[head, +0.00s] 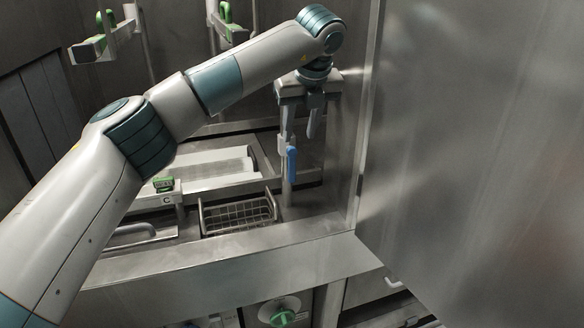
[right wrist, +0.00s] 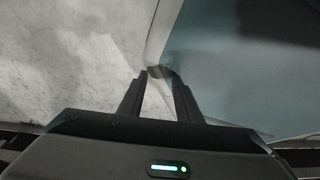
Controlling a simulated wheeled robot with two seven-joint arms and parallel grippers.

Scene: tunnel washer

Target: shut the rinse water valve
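A blue lever handle (head: 291,165) hangs about upright along a vertical grey pipe (head: 287,190) in the head view; it looks like the rinse water valve, though I can read no label. My left gripper (head: 299,135) points down just above the blue lever, its two fingers apart and nothing seen between them. I cannot tell whether a finger touches the pipe or lever. My right gripper (right wrist: 158,82) shows only in the right wrist view, its fingers apart and empty in front of a pale surface and a blue-grey one.
A wire basket (head: 238,214) sits in the steel tray below the lever. Green-handled fittings (head: 88,50) stand at the upper left, and a green knob (head: 283,318) is low in front. A large steel panel (head: 470,140) closes off the right side.

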